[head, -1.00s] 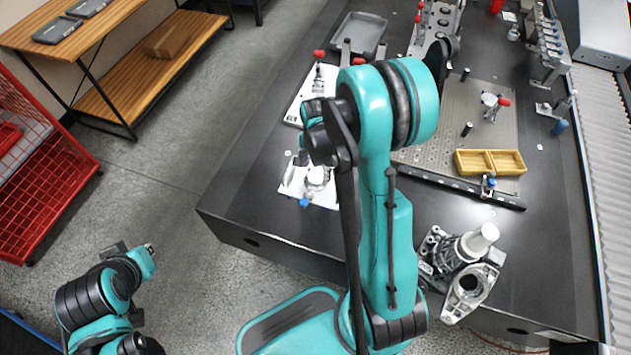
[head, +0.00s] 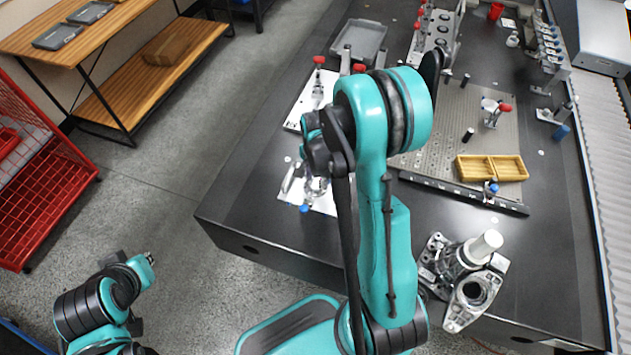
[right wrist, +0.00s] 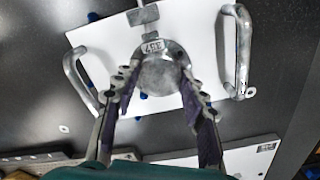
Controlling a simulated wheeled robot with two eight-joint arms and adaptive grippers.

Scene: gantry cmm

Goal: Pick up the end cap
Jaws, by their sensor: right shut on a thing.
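The end cap (right wrist: 160,76) is a round grey metal piece with a small marked label at its top edge in the right wrist view. It is over a white plate (right wrist: 205,40) with two metal handles. My right gripper (right wrist: 158,84) is shut on the end cap, one finger on each side of it. In the head view my right gripper (head: 316,186) is low over the white plate (head: 296,189), partly hidden by my arm. I cannot tell whether the cap touches the plate. My left gripper (head: 148,259) is off the table at lower left, small and unclear.
A perforated fixture plate (head: 440,140) holds clamps and a yellow two-part tray (head: 491,168). A black bar (head: 460,191) lies in front of it. A metal housing (head: 463,280) stands at the right front. A grey tray (head: 360,38) is at the back.

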